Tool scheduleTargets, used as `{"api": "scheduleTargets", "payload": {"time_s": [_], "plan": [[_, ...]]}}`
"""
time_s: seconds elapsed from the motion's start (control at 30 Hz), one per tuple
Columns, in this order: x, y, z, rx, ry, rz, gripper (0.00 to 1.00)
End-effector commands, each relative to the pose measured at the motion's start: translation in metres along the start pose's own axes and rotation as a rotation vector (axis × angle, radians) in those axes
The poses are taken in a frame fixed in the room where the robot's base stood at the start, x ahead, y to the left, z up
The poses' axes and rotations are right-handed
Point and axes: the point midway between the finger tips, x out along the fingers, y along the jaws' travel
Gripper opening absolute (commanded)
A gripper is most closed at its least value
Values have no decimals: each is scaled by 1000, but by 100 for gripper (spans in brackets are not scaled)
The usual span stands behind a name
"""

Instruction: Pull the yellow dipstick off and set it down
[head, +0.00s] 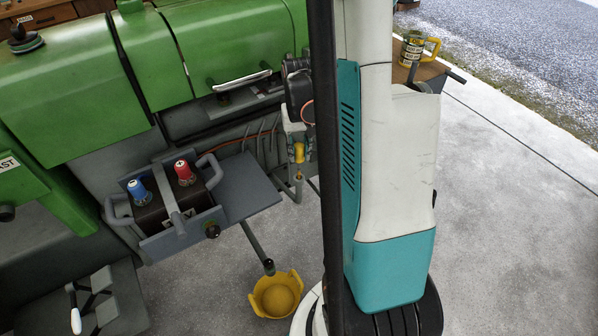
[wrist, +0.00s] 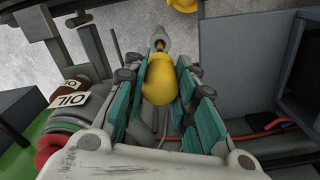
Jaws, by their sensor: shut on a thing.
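The yellow dipstick (wrist: 158,80) shows in the wrist view between the two teal-padded fingers of my gripper (wrist: 160,85). My gripper is shut on its yellow head. A grey metal part extends beyond the yellow head, away from the wrist camera. In the head view the yellow dipstick (head: 299,152) is a small yellow piece beside the green tractor, with my gripper (head: 298,140) at it. My arm hides part of that area. I cannot tell whether the dipstick is still seated in its tube.
A grey battery tray (head: 245,190) with blue and red terminals juts from the tractor (head: 200,60). A yellow bowl-like container (head: 276,295) stands on the concrete below. A yellow-handled mug (head: 415,48) stands on a wooden surface at the back right. Open floor lies at the right.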

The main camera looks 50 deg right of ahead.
Motion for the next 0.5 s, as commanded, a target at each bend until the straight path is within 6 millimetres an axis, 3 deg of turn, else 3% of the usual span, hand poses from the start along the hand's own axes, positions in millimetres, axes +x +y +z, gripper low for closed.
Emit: {"api": "scheduleTargets", "payload": {"time_s": [0.5], "plan": [[-15, 0, 0, 0, 0, 0, 0]]}}
